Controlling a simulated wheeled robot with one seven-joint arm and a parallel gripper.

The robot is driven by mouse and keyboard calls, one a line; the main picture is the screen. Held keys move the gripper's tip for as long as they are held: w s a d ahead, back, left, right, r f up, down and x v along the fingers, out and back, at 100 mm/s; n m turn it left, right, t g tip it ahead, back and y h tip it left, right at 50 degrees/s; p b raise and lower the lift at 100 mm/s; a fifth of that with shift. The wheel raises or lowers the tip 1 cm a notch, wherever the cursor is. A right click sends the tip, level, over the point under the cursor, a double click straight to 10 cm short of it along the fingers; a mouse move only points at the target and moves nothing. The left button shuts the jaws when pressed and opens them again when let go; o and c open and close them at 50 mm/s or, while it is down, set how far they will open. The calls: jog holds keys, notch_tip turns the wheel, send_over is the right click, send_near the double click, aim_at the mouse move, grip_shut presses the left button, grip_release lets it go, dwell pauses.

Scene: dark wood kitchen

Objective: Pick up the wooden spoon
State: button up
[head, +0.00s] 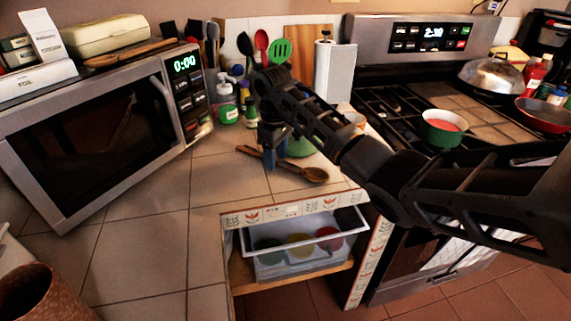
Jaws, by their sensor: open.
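A wooden spoon (312,174) lies on the tiled counter near its front edge. Its bowl is toward the right and its handle runs up and left. My gripper (270,159) points down over the handle, with its fingertips close to it. It is open, and the finger parts hide some of the handle. I cannot tell whether the fingers touch the spoon or straddle it. A second long wooden utensil (132,52), spoon-like, lies on top of the microwave.
The microwave (90,125) stands at the left. Bottles (227,103) and upright utensils (280,52) stand behind my gripper. An open drawer (295,214) juts out below the counter. The stove (450,110) holds a green pot (443,128) at the right.

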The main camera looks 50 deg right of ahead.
grip_shut()
dwell(0.5)
dwell(0.9)
